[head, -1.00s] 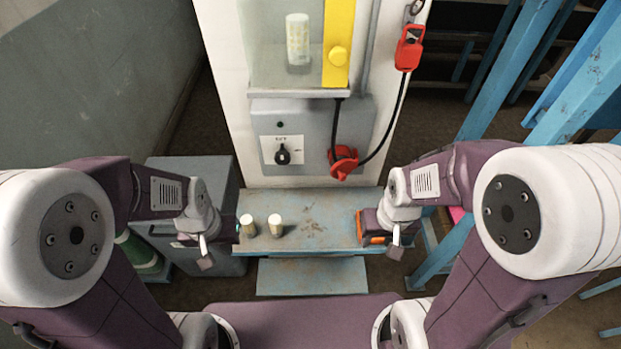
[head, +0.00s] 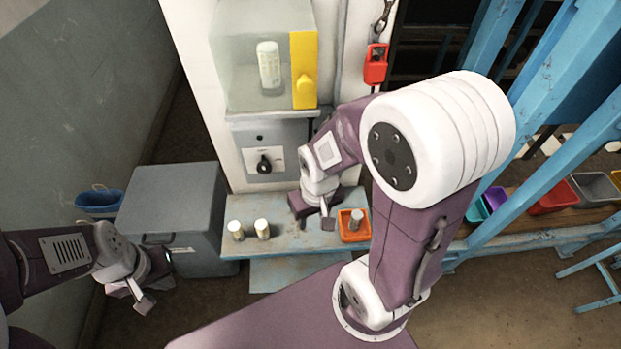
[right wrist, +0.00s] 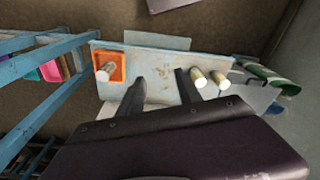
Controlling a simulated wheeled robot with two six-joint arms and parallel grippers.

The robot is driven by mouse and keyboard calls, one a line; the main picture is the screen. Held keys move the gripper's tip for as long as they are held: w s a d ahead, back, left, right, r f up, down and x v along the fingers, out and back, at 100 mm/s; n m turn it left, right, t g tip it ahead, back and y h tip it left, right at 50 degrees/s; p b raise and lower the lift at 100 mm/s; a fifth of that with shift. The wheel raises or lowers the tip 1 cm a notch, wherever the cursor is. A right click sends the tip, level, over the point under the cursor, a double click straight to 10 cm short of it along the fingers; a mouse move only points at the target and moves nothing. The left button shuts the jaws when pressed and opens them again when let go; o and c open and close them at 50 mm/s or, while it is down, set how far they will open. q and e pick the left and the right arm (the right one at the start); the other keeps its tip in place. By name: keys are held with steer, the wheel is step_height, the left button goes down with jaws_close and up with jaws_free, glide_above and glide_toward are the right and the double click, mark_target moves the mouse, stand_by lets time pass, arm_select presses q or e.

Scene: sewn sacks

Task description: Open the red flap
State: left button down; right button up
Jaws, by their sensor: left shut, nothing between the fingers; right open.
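The red flap on the grey switch box (head: 285,135) is not visible now; my right arm covers the box's lower right part in the head view. My right gripper (head: 313,212) hangs over the blue bench, in front of the box. It is open and empty, with bare bench between its fingers in the right wrist view (right wrist: 158,88). My left gripper (head: 138,288) is shut and empty at the lower left, in front of the grey cabinet.
The blue bench (head: 280,243) holds two small pale cylinders (head: 249,229) and an orange tray (head: 344,233) with a grey cylinder. A red fitting (head: 375,66) hangs at the upper right. A yellow strip (head: 304,65) edges a clear case. The grey cabinet (head: 170,208) stands left.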

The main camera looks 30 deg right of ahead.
step_height(320, 180, up, 11)
steer(key=p, duration=0.8)
steer(key=shift+f+p, duration=0.15)
steer(key=shift+p, duration=0.25)
steer(key=shift+f, duration=0.1)
